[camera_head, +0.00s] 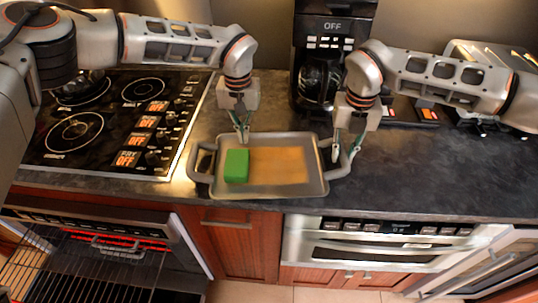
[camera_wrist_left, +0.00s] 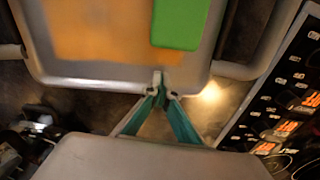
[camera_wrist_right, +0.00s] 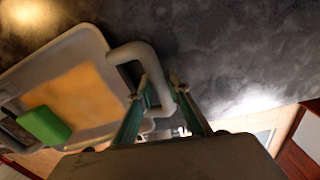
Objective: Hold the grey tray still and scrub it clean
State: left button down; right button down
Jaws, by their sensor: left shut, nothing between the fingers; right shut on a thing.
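The grey tray (camera_head: 262,190) lies on the dark counter, with a handle at each short end. An orange-brown patch (camera_head: 278,166) covers much of its floor, and a green sponge (camera_head: 236,166) sits at its left end. My left gripper (camera_head: 243,138) is shut and empty at the tray's back rim, behind the sponge; its closed tips (camera_wrist_left: 160,84) show at the rim in the left wrist view. My right gripper (camera_head: 342,156) is shut on the tray's right handle (camera_wrist_right: 150,64), which passes between its fingers in the right wrist view.
A stove (camera_head: 110,120) with control knobs is left of the tray. A coffee maker (camera_head: 330,60) stands behind it, and a toaster (camera_head: 480,60) is at the back right. The counter right of the tray is clear. An open oven (camera_head: 90,250) is below left.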

aim_at(299, 150)
pick_arm(q)
jog(key=shift+f, duration=0.6)
dwell(0.3)
jog(key=shift+d, duration=0.15)
jog(key=shift+s+d, duration=0.15)
jog(key=shift+d, duration=1.2)
jog(key=shift+d+r, duration=0.1)
jog(key=shift+d, duration=1.15)
jog(key=shift+s+d, duration=0.2)
jog(key=shift+d, duration=2.4)
jog(key=shift+d, duration=0.1)
jog(key=shift+s+d+f, duration=0.15)
jog(key=shift+d, duration=0.75)
jog(key=shift+s+d+f, duration=0.1)
jog(key=shift+d+f, duration=0.05)
jog(key=shift+d, duration=1.5)
